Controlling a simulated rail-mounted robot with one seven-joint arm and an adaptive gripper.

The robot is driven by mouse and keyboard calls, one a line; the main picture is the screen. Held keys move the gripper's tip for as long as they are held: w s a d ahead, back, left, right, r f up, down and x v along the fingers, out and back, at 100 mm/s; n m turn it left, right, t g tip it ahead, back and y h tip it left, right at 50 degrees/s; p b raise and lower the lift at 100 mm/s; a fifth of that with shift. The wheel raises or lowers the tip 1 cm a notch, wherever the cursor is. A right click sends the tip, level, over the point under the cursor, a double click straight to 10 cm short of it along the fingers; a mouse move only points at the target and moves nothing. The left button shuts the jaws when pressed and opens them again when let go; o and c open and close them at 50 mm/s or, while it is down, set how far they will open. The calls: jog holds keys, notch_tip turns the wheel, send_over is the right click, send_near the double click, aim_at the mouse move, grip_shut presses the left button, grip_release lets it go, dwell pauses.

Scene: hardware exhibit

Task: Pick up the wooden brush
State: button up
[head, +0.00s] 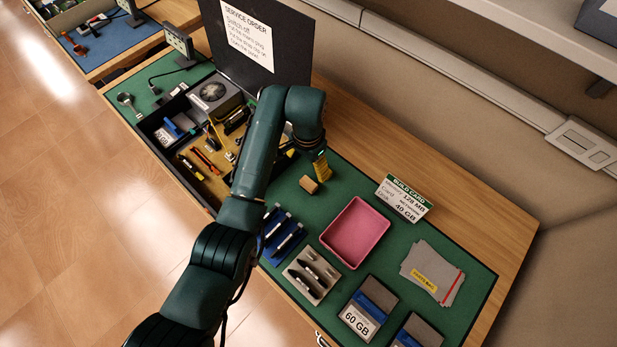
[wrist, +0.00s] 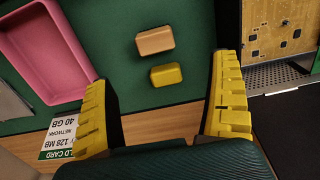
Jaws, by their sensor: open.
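A small tan wooden block (head: 309,184), which looks like the wooden brush, lies on the green mat (head: 345,187). It also shows in the wrist view (wrist: 155,40); no bristles can be made out. A small yellow block (wrist: 166,75) lies beside it, slightly apart, in the wrist view. My gripper (head: 320,164) is above the mat close to the tan block. In the wrist view its two yellow fingers are spread wide with nothing held between them. The yellow block lies between the fingers in that picture, and the tan block a little beyond it.
A pink tray (head: 357,232) stands beside the blocks. A build card (head: 404,198) stands behind it. An open case (head: 196,160) with parts lies left of my arm. Pen-like tools in holders (head: 312,275) and disk boxes (head: 368,308) are in front. Bare mat surrounds the blocks.

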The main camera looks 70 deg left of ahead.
aim_at(308, 182)
notch_tip(308, 182, down, 5)
jog(key=shift+f+b, duration=0.1)
jog(key=shift+b, duration=0.25)
jog(key=f, duration=0.3)
jog(key=f+b, duration=0.1)
jog(key=f, duration=0.1)
jog(key=shift+d+f, duration=0.2)
jog(key=shift+d, duration=0.2)
jog(key=c, duration=1.3)
notch_tip(308, 182, up, 10)
jog(key=shift+r+p, duration=0.1)
jog(key=shift+p, duration=0.9)
